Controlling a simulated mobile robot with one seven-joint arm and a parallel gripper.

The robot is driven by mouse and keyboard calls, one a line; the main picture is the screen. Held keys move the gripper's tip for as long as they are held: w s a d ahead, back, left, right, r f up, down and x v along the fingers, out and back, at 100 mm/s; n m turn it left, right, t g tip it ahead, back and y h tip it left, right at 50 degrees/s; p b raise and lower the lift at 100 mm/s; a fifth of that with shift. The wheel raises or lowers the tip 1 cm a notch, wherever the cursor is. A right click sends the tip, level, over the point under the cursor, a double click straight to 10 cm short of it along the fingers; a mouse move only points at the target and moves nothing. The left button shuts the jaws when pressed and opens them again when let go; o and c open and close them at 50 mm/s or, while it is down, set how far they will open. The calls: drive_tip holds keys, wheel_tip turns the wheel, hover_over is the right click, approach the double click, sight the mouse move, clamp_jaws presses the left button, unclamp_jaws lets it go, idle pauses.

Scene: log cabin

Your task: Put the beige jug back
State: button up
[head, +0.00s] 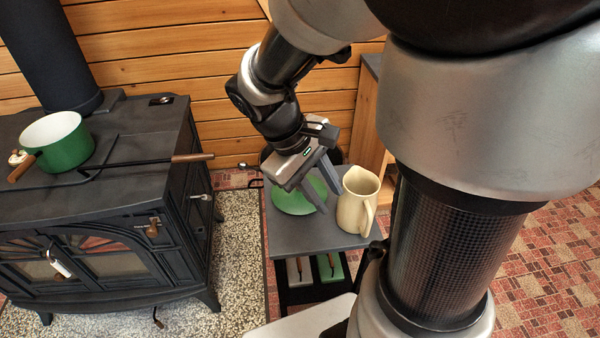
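The beige jug (357,201) stands upright on the small dark grey table (290,238), near its right edge, with its handle toward the lower right. My gripper (322,197) points down just to the left of the jug and over a green plate or bowl (295,197). Its fingers look spread apart, and nothing shows between them. One finger appears close to the jug's rim, but I cannot tell whether it touches. Part of the green dish is hidden behind the gripper.
A black stove (110,205) stands at the left, bearing a green pot (70,148) and a long poker (150,162). A lower shelf under the table holds a green item (330,267) and a pale one (299,270). A wooden cabinet (368,120) stands behind.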

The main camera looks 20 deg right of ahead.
drive_tip(key=s+a+r+m+t+y, duration=0.2)
drive_tip(key=a+r+t, duration=0.1)
drive_tip(key=r, duration=0.3)
drive_tip(key=s+a+r+m+t+y, duration=0.2)
drive_tip(key=a+r+t, duration=0.1)
drive_tip(key=a+r, duration=0.1)
drive_tip(key=shift+s+a+r+m+t+y, duration=0.15)
drive_tip(key=shift+s+r+m+t+y, duration=0.25)
drive_tip(key=shift+r, duration=0.5)
